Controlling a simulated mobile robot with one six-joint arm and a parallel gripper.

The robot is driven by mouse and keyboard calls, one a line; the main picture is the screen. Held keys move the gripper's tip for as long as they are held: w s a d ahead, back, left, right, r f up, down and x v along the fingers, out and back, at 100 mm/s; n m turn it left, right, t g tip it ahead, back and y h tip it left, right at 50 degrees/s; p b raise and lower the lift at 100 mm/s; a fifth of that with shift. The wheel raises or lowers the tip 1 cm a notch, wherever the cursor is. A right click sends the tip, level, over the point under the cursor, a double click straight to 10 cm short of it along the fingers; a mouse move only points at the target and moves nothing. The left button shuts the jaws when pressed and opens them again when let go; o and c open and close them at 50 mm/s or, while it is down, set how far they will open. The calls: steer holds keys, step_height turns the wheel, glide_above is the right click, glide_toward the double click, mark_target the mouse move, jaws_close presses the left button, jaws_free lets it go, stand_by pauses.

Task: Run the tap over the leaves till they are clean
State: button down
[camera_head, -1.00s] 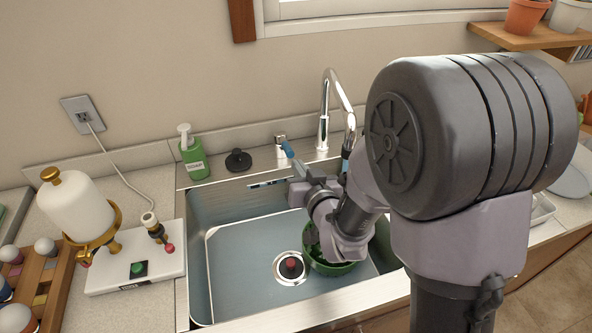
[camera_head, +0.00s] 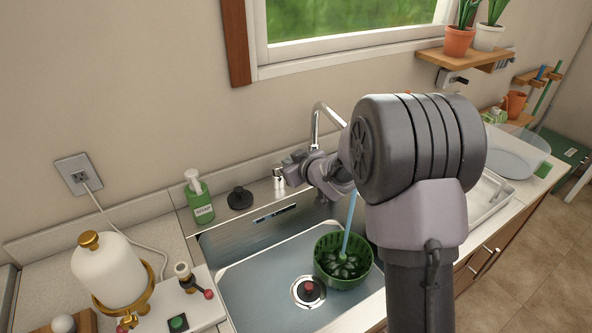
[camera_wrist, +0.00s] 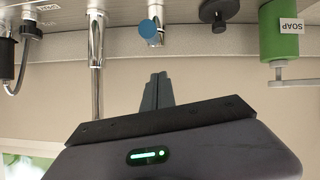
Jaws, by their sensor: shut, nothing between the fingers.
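The chrome tap (camera_head: 316,125) stands behind the sink, and a blue stream of water (camera_head: 349,225) falls from it. The stream lands in a green colander (camera_head: 330,280) holding dark green leaves (camera_head: 345,267), in the right part of the sink. My gripper (camera_head: 286,165) is up by the tap's chrome handle post (camera_head: 279,181). In the wrist view, which is upside down, my gripper's fingers (camera_wrist: 157,80) are together and empty. There the blue-ended handle (camera_wrist: 149,28) is just beyond the fingertips, apart from them in the picture. The tap's spout end is hidden behind my arm.
A green soap bottle (camera_head: 199,199) and a black stopper (camera_head: 239,198) stand left of the handle. The sink (camera_head: 260,285) has a drain with a red knob (camera_head: 308,288). A white-tanked device (camera_head: 108,268) stands on the left counter. A clear tray (camera_head: 487,200) lies right.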

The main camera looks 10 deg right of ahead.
steer(key=f+b, duration=0.1)
steer(key=f, duration=0.3)
steer(key=shift+d+f+b, duration=0.1)
steer(key=shift+d+b, duration=0.3)
